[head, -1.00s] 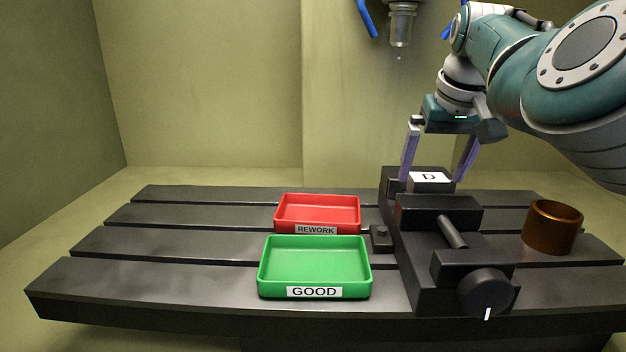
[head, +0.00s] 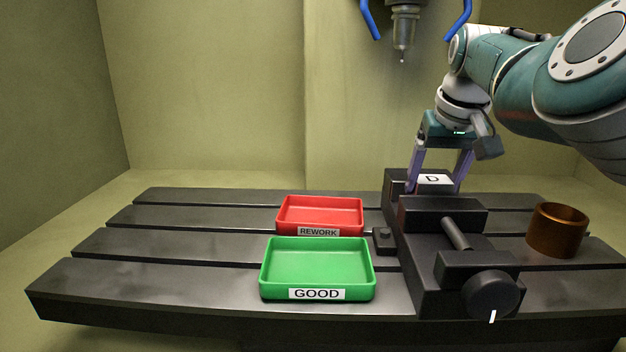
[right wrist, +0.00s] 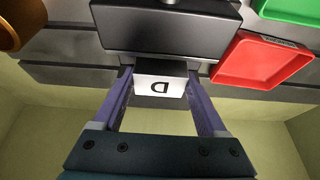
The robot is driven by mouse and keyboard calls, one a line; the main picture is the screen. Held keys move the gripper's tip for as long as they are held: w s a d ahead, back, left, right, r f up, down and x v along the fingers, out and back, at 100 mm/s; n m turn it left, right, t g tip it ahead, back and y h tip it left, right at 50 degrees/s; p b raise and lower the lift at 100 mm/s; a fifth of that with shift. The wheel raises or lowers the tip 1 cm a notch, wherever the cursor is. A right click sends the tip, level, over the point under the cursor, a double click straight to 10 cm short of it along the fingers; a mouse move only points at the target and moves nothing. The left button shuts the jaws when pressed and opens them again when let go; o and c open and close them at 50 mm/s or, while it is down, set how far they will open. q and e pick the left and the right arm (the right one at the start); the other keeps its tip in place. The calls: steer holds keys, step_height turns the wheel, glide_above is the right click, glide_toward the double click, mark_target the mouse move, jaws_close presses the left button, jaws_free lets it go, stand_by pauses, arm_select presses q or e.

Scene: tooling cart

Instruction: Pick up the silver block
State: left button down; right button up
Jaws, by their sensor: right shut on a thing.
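In the right wrist view the block (right wrist: 160,88) lies between the two purple fingers. My right gripper (head: 436,187) comes down from above and is shut on the block, one finger at each side. The block's lower part is hidden by the vise's front jaw. My left gripper is not in view.
A red tray (head: 318,232) labelled "REWORK" and a green tray (head: 316,294) labelled "GOOD" stand empty left of the vise. A brown cup-like ring (head: 557,232) stands to its right. A spindle (head: 404,35) hangs above. The slotted table's left side is clear.

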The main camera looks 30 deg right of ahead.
steer(key=c, duration=0.6)
steer(key=shift+r, duration=0.1)
